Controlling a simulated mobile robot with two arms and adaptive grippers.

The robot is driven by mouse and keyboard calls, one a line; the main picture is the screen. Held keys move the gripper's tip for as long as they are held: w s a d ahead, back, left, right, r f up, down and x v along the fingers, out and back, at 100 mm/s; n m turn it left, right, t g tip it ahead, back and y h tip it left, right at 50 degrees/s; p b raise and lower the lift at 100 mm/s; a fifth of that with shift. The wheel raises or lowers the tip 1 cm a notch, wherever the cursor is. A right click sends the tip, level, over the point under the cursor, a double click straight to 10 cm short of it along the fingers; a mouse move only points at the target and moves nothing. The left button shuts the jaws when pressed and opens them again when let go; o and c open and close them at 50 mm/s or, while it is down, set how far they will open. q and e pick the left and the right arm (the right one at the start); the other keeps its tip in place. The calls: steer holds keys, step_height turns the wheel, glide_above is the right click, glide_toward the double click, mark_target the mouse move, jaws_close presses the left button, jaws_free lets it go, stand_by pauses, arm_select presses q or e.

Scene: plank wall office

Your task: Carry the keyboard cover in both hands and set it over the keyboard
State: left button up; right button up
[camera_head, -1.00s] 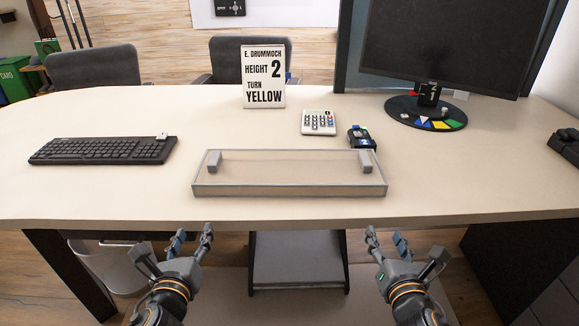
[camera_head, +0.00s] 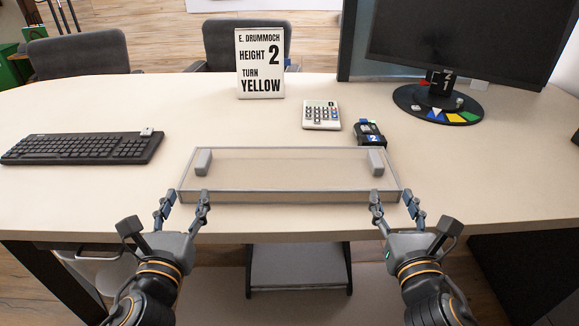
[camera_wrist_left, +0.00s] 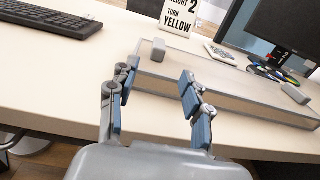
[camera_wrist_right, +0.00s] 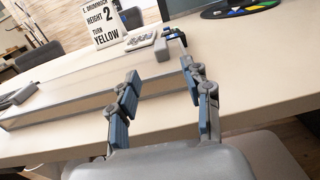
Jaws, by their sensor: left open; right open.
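The keyboard cover (camera_head: 290,170) is a clear, shallow box with grey edges and a grey handle near each end. It lies on the desk near the front edge and also shows in the left wrist view (camera_wrist_left: 215,85) and right wrist view (camera_wrist_right: 75,95). The black keyboard (camera_head: 80,148) lies uncovered to the left of it, with a small light object on its far right corner. My left gripper (camera_head: 181,207) is open and empty at the cover's front left corner. My right gripper (camera_head: 396,207) is open and empty at the front right corner. Contact with the cover is unclear.
A calculator (camera_head: 321,115) and a small dark device (camera_head: 369,133) sit just behind the cover. A sign (camera_head: 260,64) stands further back, and a monitor base (camera_head: 438,104) is at the back right. Clear desk lies between keyboard and sign.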

mark_target(203, 157)
arm_select(q)
steer(key=w, duration=1.3)
steer(key=shift+w, duration=0.4)
arm_select(e)
steer(key=w, duration=1.3)
steer(key=shift+w, duration=0.4)
arm_select(q)
steer(key=shift+c, duration=0.2)
arm_select(e)
steer(key=shift+c, duration=0.2)
arm_select(q)
jaws_close()
arm_select(e)
jaws_close()
